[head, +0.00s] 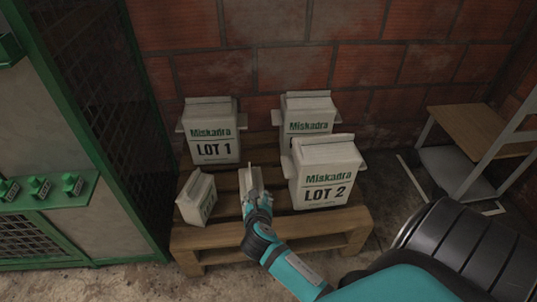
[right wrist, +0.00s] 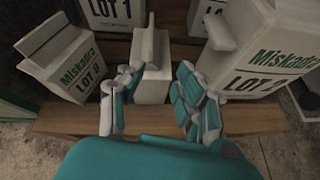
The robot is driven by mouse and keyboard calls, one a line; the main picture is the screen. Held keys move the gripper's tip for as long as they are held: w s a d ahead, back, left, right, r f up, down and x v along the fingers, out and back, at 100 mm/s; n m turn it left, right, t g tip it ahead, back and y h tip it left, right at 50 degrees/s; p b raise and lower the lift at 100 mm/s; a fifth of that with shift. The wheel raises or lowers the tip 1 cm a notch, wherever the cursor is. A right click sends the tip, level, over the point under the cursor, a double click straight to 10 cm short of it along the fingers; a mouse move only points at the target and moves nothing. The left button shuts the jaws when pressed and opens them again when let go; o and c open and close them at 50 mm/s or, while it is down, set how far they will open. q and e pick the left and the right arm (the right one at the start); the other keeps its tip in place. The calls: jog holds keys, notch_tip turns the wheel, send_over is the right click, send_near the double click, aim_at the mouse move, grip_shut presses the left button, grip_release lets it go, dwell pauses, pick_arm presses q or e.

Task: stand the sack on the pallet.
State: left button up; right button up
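A small white sack (head: 251,178) stands upright on the wooden pallet (head: 273,243), near the middle of its front part. In the right wrist view the small sack (right wrist: 152,82) shows between the spread fingers of my right gripper (right wrist: 160,90), with its thin top fin upward. In the head view my right gripper (head: 257,203) is at the near side of this sack and partly hides it. The fingers look open, with a gap visible at the right finger; contact at the left finger is unclear. My left gripper is not in view.
A second small sack (head: 197,198) stands at the pallet's left front. Large sacks LOT 1 (head: 212,135), LOT 2 (head: 324,178) and another Miskadra sack (head: 307,118) stand around the back and right. A green-framed cage (head: 100,90) borders the left; a brick wall (head: 270,50) is behind.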

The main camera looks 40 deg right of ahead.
jog(key=s+a+r+m+g+y, duration=0.1)
jog(key=s+a+m+g+y, duration=0.2)
jog(key=s+m, duration=0.8)
jog(key=s+a+r+m+g+y, duration=0.1)
jog(key=s+a+m+g+y, duration=0.2)
jog(key=s+a+m, duration=0.5)
jog(key=s+m+y, duration=0.1)
jog(key=s+m, duration=0.2)
jog(key=m, duration=0.2)
jog(key=shift+s+r+m+g, duration=0.25)
jog(key=shift+r+m+g, duration=0.05)
jog(key=shift+r, duration=0.05)
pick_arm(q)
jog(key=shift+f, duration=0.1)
pick_arm(e)
jog(key=shift+w, duration=0.1)
